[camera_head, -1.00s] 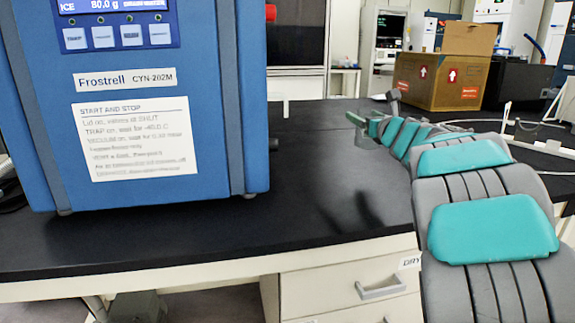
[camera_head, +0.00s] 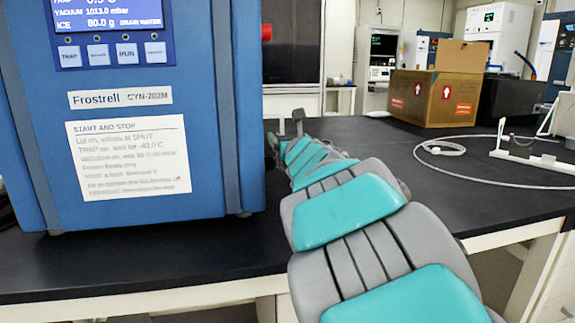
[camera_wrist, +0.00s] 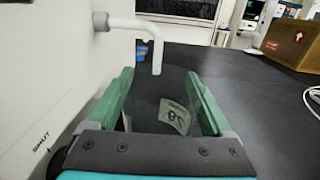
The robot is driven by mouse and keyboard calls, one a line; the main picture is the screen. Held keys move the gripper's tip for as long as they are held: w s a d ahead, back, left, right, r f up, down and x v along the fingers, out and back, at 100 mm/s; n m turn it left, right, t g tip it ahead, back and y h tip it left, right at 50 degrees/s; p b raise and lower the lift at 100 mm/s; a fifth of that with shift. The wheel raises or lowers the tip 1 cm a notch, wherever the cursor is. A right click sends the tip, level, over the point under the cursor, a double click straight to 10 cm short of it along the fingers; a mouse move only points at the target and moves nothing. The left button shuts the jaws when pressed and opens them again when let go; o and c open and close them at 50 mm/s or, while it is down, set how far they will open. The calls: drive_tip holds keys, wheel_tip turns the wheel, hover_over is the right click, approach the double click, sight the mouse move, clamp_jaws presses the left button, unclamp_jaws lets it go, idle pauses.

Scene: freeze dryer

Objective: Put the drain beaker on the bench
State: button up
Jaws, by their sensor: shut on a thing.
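The drain beaker (camera_wrist: 172,113) is clear, with a pale label, and sits between the green fingers of my gripper (camera_wrist: 160,100) in the wrist view. The gripper is shut on it. A white bent drain pipe (camera_wrist: 156,45) comes out of the machine's side, and its downturned end shows just above the beaker's rim in the picture. I cannot tell whether it points into the beaker. In the head view my gripper (camera_head: 284,142) is by the right side of the blue freeze dryer (camera_head: 130,120); the beaker is hidden there. The black bench (camera_head: 400,165) lies around and under my arm.
A cardboard box (camera_head: 432,98) stands at the back right of the bench. A white cable (camera_head: 440,180) and a small white stand (camera_head: 525,155) lie at the right. The bench between my arm and these is clear.

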drive_tip(key=f, duration=0.4)
drive_tip(key=shift+w+d+f, duration=0.1)
drive_tip(key=shift+d, duration=0.1)
drive_tip(key=shift+a+f, duration=0.2)
drive_tip(key=shift+f, duration=1.2)
drive_tip(key=shift+f, duration=0.2)
drive_tip(key=o, duration=1.3)
drive_tip(key=shift+o, duration=0.2)
drive_tip(key=shift+r, duration=0.1)
